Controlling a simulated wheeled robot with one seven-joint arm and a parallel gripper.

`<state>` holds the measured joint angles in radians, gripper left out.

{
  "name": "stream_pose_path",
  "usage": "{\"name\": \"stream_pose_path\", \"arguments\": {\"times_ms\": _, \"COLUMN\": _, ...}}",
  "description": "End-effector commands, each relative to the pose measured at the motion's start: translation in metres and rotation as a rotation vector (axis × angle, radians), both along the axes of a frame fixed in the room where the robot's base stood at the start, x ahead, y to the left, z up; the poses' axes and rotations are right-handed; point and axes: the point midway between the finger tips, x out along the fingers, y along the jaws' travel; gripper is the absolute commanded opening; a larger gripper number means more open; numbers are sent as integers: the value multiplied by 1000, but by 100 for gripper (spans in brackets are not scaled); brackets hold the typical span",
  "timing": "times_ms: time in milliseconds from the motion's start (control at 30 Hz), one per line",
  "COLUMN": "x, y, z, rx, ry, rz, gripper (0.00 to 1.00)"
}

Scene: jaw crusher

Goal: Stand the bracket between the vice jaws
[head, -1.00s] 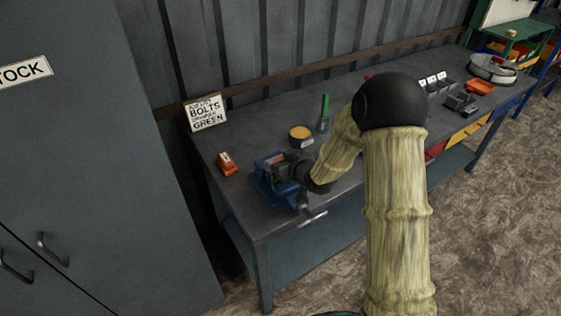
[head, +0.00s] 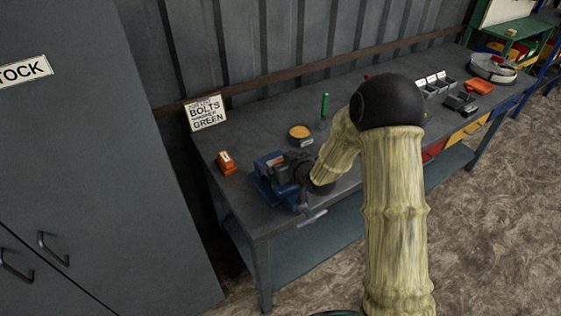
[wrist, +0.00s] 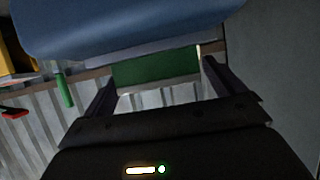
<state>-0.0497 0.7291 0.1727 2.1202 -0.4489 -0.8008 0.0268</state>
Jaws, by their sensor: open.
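The blue vice (head: 263,191) stands on the near left part of the bench; my gripper (head: 287,166) is over it and partly hides its jaws. In the wrist view, which appears upside down, a large blue body (wrist: 130,32), likely part of the vice, fills the top. A dark green plate (wrist: 155,68), probably the bracket, shows between my two spread fingers and adjoins the blue body. My fingers are open, with one to each side of the plate. Whether the plate's hidden end is seated between the jaws cannot be told.
An orange box (head: 226,162) sits left of the vice. A bolts sign (head: 206,113) leans at the back. A yellow-topped tin (head: 300,133) and a green-handled tool (head: 325,106) stand behind my gripper. A grey cabinet (head: 90,150) borders the left.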

Motion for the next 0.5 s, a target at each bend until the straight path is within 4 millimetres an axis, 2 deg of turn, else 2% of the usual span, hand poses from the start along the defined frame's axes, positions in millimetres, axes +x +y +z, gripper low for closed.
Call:
{"name": "stream_pose_path", "arguments": {"times_ms": 167, "x": -14, "y": -11, "z": 8, "rx": 0, "ry": -1, "rz": -2, "gripper": 94}}
{"name": "stream_pose_path", "arguments": {"times_ms": 500, "x": -58, "y": -41, "z": 34, "rx": -1, "ry": -3, "rz": -2, "gripper": 94}}
